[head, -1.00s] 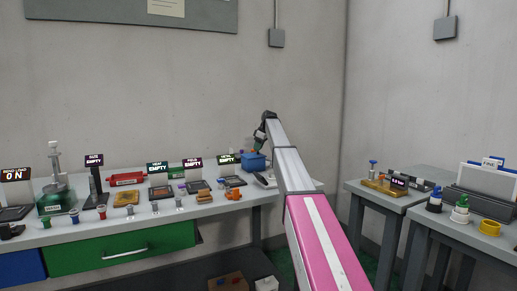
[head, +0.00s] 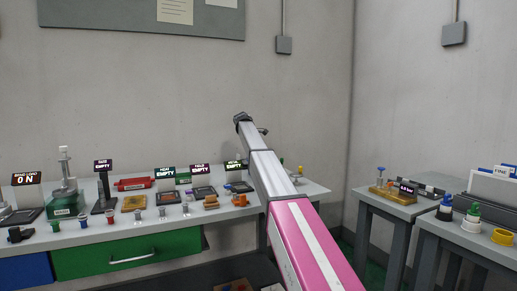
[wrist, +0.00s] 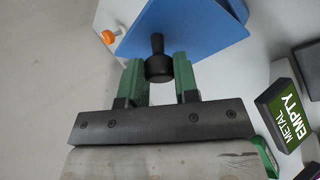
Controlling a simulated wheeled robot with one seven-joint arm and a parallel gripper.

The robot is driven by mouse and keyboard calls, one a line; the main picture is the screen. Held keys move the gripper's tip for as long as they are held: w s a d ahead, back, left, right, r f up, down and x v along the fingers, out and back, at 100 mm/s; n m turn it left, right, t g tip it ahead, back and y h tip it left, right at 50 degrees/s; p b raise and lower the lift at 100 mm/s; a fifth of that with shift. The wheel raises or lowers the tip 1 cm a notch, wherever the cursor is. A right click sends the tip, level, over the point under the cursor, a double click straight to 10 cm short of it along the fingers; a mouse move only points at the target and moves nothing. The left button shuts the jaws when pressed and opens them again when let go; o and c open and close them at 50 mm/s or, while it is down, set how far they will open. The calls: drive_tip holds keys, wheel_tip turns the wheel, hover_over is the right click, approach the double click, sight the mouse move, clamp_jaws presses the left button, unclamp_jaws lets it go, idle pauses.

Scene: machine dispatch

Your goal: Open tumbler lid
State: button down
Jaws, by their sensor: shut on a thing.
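In the wrist view, my gripper (wrist: 158,66) has its two green fingers shut on a black knob (wrist: 157,45). The knob stands against a flat blue surface (wrist: 185,28), which looks like the tumbler lid. More blue shows behind it at the top right, and I cannot tell whether lid and body are apart. In the head view, my arm hides the blue tumbler and my gripper.
A "METAL EMPTY" sign (wrist: 285,115) stands close on the right in the wrist view. An orange piece (wrist: 108,37) lies at its upper left. The bench (head: 160,220) holds several trays, signs and small parts. Two grey tables (head: 400,208) stand at the right.

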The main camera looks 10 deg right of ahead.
drive_tip(key=shift+s+a+f+t+h, duration=0.15)
drive_tip(key=shift+s+a+h, duration=0.25)
drive_tip(key=shift+a, duration=0.5)
drive_tip(key=shift+s+a+f+t+h, duration=0.1)
drive_tip(key=shift+s+a+t+h, duration=0.25)
drive_tip(key=shift+a, duration=0.5)
drive_tip(key=shift+s+a+f+h, duration=0.1)
drive_tip(key=shift+s+a+h, duration=0.1)
drive_tip(key=shift+a+h, duration=0.55)
drive_tip(key=shift+a, duration=0.15)
drive_tip(key=shift+f, duration=0.1)
drive_tip(key=c, duration=0.9)
unclamp_jaws()
drive_tip(key=shift+o, duration=0.2)
drive_tip(key=shift+r, duration=0.2)
